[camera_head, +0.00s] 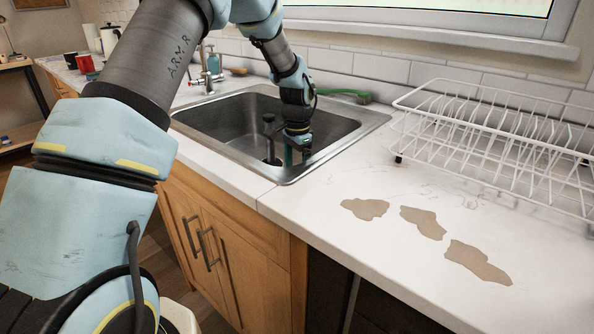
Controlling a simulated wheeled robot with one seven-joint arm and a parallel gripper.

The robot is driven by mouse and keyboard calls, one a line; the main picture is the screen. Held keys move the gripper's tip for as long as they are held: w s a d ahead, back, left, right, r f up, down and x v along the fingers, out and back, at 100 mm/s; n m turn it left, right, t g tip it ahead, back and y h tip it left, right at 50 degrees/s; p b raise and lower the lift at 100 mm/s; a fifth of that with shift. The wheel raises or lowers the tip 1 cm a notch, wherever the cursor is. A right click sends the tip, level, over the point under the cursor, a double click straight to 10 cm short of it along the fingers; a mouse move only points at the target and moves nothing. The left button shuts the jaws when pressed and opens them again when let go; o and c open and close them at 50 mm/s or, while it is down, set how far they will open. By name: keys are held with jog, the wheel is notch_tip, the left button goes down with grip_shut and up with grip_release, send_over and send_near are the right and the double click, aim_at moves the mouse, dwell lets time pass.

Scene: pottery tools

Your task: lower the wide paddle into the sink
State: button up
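My gripper (298,150) points down into the steel sink (215,122), inside the right part of the basin. Its fingertips are small and dark in this view, so I cannot tell whether they are open or shut. A dark upright shape with a rounded top (269,131) stands just left of the gripper, inside the basin. A small teal patch (288,154) shows at the gripper's lower left side. I cannot make out which of these, if any, is the wide paddle, or whether anything is held or touches the sink floor.
A white wire dish rack (490,150) stands right of the sink. Several flat tan patches (422,222) lie on the white counter (330,215) in front of it. A red mug (85,63) is far left.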

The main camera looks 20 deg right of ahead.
jog(key=shift+f+b, duration=0.45)
jog(key=shift+f, duration=0.55)
dwell(0.3)
jog(key=o, duration=1.2)
jog(key=shift+c, duration=0.2)
